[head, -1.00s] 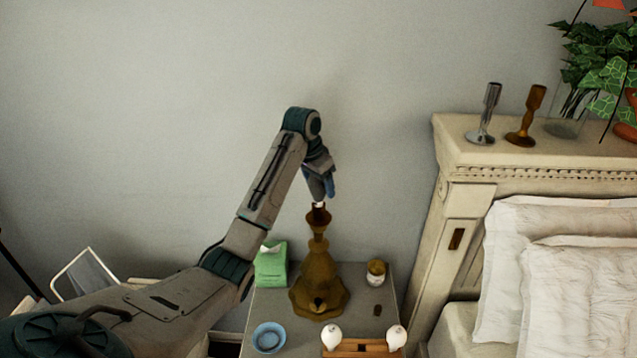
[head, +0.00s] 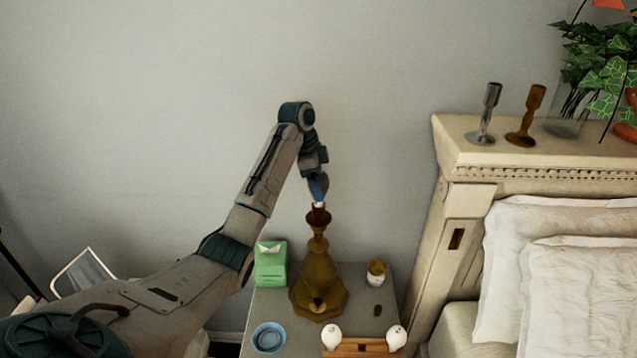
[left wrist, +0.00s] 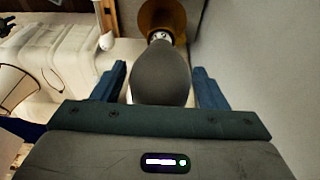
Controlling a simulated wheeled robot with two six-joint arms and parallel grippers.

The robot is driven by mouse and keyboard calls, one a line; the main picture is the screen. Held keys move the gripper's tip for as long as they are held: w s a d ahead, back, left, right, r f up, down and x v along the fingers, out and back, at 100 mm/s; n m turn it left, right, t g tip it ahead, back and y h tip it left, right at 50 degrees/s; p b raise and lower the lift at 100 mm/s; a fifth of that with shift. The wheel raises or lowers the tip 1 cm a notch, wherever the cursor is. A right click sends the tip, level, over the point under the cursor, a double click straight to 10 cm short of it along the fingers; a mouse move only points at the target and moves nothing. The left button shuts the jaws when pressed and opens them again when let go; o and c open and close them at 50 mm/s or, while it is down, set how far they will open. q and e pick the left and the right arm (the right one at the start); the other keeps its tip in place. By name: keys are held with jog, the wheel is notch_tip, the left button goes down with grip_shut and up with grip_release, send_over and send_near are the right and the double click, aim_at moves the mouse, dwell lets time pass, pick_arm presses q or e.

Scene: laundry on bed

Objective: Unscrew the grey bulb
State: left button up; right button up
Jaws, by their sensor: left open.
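The grey bulb (left wrist: 161,75) fills the middle of the left wrist view, its neck pointing to the brown lamp's socket (left wrist: 160,14). My left gripper (left wrist: 161,80) is open, with one blue finger on each side of the bulb and gaps to both. In the head view the left gripper (head: 318,190) points down just above the top of the brown lamp (head: 319,270), which stands upright on the nightstand. There the fingers mostly hide the bulb; only a small pale part shows at the socket. My right gripper is not in view.
The nightstand (head: 270,308) also bears a green tissue box (head: 271,268), a blue bowl (head: 268,338), a small jar (head: 376,273) and a wooden holder (head: 362,346) with two white bulbs. The bed's headboard (head: 470,160) with candlesticks stands to the right. The wall behind is bare.

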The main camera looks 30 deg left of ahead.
pick_arm(q)
jog(key=shift+c, duration=0.5)
jog(key=c, duration=0.7)
jog(key=shift+n+t, duration=0.4)
jog(key=shift+n, duration=1.2)
jog(key=shift+n+y, duration=0.4)
jog(key=shift+n, duration=1.3)
jog(key=shift+t, duration=0.3)
jog(key=shift+n+y, duration=0.7)
jog(key=shift+n, duration=1)
